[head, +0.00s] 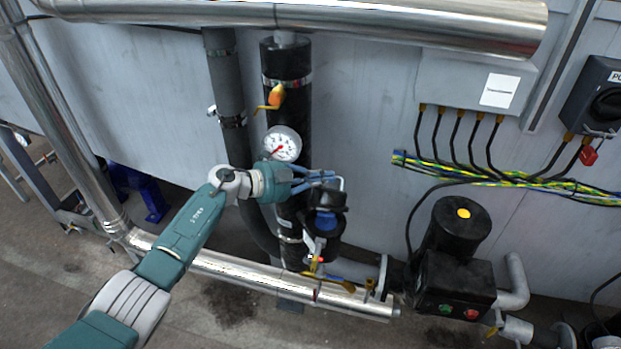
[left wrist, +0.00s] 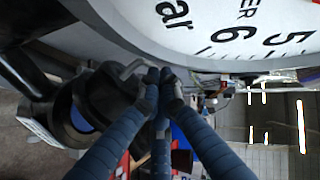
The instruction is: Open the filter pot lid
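The filter pot (head: 323,222) is a dark pot with a blue part, fixed beside the black vertical pipe in the head view. Its black lid (head: 328,199) is on top and carries a bent grey metal handle (head: 342,183). The lid also shows at the left of the left wrist view (left wrist: 102,98). My left gripper (head: 330,177) reaches in from the left, above the lid. Its blue fingers converge in the left wrist view (left wrist: 160,77), their tips close together at the handle's end, which they cover. The lid looks closed. My right gripper is out of view.
A round pressure gauge (head: 283,145) sits just above my left wrist. A yellow-handled valve (head: 275,97) is on the pipe above. A shiny horizontal pipe (head: 250,273) runs below. A black pump (head: 460,235) stands to the right, under cables (head: 500,178).

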